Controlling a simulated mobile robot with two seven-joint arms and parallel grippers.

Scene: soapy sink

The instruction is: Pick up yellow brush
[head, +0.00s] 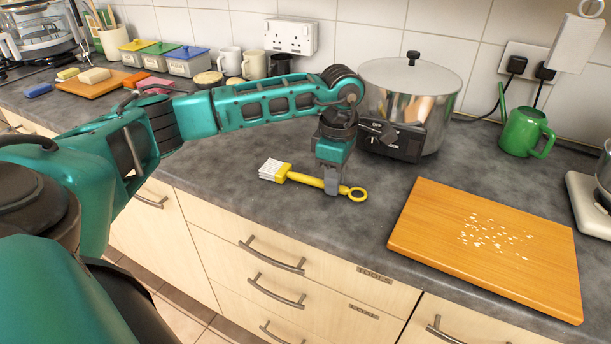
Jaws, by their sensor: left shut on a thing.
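The yellow brush (305,179) lies on the dark grey counter near its front edge. Its white bristles point left and the ring at its handle end is at the right. My left gripper (332,186) reaches down from above and is shut on the brush's handle, close to the ring. The fingers hide a short piece of the handle. The brush looks level and at counter height; I cannot tell if it is lifted at all. My right gripper is not in view.
A steel slow cooker (411,95) stands right behind my left gripper. A wooden board (480,243) with white crumbs lies to the right. A green watering can (525,133) stands at the back right. Mugs (253,65) and lidded boxes (188,61) line the back left. Counter left of the brush is clear.

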